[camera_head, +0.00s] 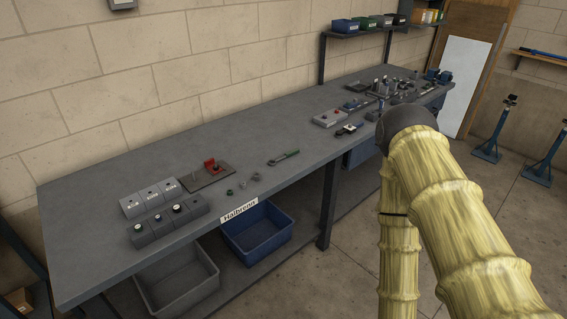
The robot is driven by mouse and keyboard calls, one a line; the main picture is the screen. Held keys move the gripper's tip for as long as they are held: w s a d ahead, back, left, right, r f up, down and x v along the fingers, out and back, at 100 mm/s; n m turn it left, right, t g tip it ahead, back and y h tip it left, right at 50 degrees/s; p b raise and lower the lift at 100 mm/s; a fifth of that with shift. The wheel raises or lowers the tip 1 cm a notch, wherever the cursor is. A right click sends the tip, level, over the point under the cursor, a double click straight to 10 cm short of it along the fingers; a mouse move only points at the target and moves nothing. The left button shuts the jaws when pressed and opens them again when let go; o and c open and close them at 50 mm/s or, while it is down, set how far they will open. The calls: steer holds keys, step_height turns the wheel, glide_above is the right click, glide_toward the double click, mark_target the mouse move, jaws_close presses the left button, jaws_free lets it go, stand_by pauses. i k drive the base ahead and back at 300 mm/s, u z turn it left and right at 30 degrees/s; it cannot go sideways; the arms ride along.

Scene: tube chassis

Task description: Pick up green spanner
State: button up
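The green spanner (284,158) lies flat on the grey workbench (110,185), near its front edge around the middle of the picture. It is small, with a green handle and a darker end. Nothing covers it. My arm, wrapped in a yellowish cover, fills the right side of the picture in front of the bench. My gripper does not show, so I cannot see whether it is open or shut.
Switch boxes (154,199), a plate with a red clamp (209,174) and small nuts sit left of the spanner. A grey box (331,118) and other tools are to the right. A blue bin (258,233) and a grey bin (177,280) sit below the bench.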

mark_target(294, 151)
steer(key=u, duration=0.7)
steer(key=i, duration=0.9)
steer(key=z, duration=0.1)
